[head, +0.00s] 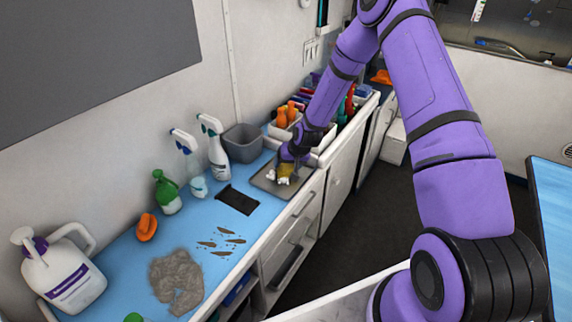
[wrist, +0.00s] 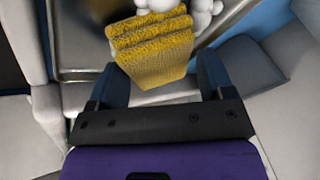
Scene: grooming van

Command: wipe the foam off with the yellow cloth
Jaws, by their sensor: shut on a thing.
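My gripper (wrist: 160,88) is shut on the folded yellow cloth (wrist: 150,48), which sits between its two dark blue fingers in the wrist view. In the head view the yellow cloth (head: 287,170) shows below the end of my purple arm, over a grey tray (head: 264,183) at the far end of the blue counter. White foam (head: 283,181) lies on the tray right beside the cloth. In the wrist view the foam (wrist: 203,8) appears as white lumps at the cloth's far edge. I cannot tell how much foam the cloth hides.
A black mat (head: 237,200) lies left of the tray. Spray bottles (head: 216,150), a green-topped bottle (head: 167,193) and a grey bin (head: 243,142) stand along the wall.

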